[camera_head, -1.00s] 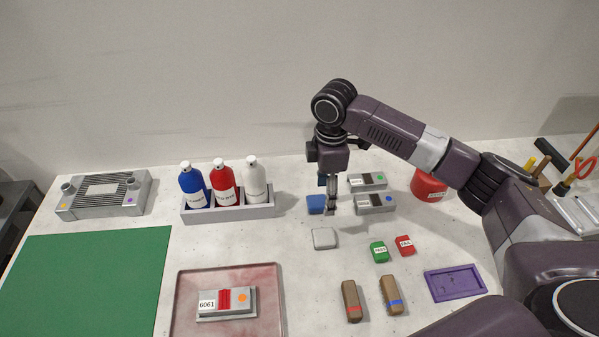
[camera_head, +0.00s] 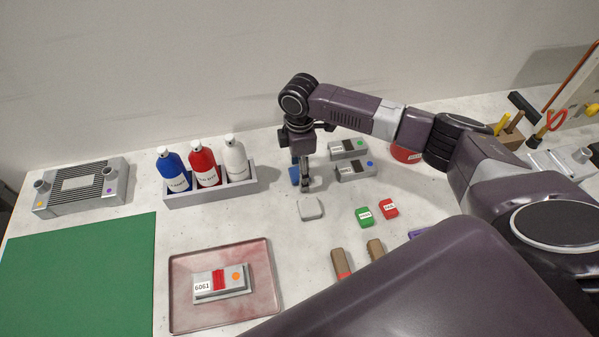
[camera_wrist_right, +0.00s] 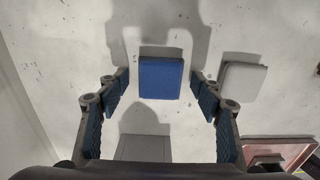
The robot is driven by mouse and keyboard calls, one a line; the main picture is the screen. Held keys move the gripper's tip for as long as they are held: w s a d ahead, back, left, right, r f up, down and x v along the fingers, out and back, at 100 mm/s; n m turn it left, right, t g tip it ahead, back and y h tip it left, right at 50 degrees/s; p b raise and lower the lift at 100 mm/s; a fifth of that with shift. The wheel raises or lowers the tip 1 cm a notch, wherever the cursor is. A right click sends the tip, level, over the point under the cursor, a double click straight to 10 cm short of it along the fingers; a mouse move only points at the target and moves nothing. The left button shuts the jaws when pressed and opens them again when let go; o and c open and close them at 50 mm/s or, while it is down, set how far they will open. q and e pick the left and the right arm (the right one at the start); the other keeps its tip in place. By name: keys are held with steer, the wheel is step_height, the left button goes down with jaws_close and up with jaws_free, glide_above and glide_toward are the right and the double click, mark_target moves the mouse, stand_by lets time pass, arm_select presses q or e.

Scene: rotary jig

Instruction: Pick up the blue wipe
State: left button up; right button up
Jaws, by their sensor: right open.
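The blue wipe (camera_wrist_right: 160,78) is a flat square pad lying on the pale table. In the wrist view it sits between the two fingertips, with a gap on both sides. My right gripper (camera_wrist_right: 160,86) is open and empty, pointing down above the wipe. In the head view my right gripper (camera_head: 304,182) hides much of the blue wipe (camera_head: 293,175). How high the fingertips are above the table is hard to tell. My left gripper is in neither view.
A white wipe (camera_head: 310,208) lies just in front. A grey rack (camera_head: 215,197) with three bottles stands to the left. Grey metal blocks (camera_head: 355,170) lie close on the right. Green (camera_head: 364,217) and red (camera_head: 388,208) pieces lie front right. A reddish tray (camera_head: 182,318) is front left.

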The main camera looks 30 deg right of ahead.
steer(key=c, duration=1)
steer(key=shift+c, duration=0.3)
step_height(320, 180, up, 20)
steer(key=b, duration=0.3)
